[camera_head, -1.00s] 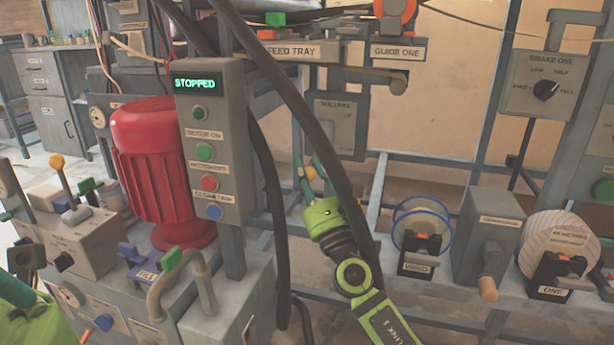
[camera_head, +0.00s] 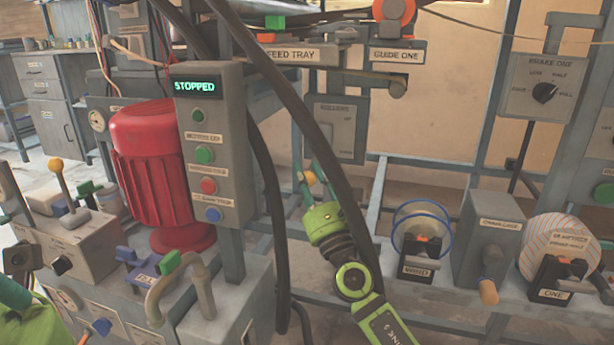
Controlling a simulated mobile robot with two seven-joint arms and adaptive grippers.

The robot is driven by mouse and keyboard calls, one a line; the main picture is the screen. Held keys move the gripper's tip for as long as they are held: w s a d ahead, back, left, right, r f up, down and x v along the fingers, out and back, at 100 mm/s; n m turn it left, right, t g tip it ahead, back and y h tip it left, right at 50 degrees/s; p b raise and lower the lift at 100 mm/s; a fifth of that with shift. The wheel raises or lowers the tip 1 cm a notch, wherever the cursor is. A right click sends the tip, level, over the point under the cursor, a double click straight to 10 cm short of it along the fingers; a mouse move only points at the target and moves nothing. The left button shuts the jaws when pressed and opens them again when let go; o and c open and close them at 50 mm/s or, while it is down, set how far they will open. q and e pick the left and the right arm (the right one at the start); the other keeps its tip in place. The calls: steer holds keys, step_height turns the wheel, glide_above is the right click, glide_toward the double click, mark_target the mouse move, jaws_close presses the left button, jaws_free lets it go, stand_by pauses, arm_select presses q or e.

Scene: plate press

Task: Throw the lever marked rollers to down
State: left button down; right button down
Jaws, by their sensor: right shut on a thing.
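The grey panel marked rollers (camera_head: 346,132) hangs at the middle of the head view, partly behind a thick dark cable. An orange-yellow knob (camera_head: 308,177) shows below it, between the fingers of my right gripper (camera_head: 314,178). My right gripper is shut on this knob, seemingly the rollers lever's. The lever's stem is mostly hidden by the cable and fingers. My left gripper (camera_head: 14,294) shows only in part at the lower left edge, and its opening cannot be made out.
The thick dark cable (camera_head: 300,110) runs down in front of the panel, close to my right gripper. A control box (camera_head: 212,145) reading STOPPED and a red motor (camera_head: 155,165) stand to the left. Blue-rimmed reel (camera_head: 422,217) and crank box (camera_head: 489,238) stand to the right.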

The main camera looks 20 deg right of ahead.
steer(key=shift+w+d+f+m+h, duration=0.15)
steer(key=shift+d+f+h, duration=0.1)
steer(key=shift+f, duration=0.2)
steer(key=shift+w+d+f+m+h, duration=0.15)
steer(key=shift+d+f, duration=0.1)
steer(key=shift+f, duration=0.15)
steer(key=c, duration=1.2)
jaws_free()
steer(key=shift+o, duration=1.4)
steer(key=shift+w+d+f, duration=0.15)
steer(key=shift+w+f, duration=0.05)
steer(key=shift+f, duration=0.15)
steer(key=shift+s+a+r, duration=0.15)
steer(key=shift+a+r, duration=0.05)
steer(key=shift+r, duration=0.05)
steer(key=v, duration=1.2)
steer(key=shift+r, duration=0.1)
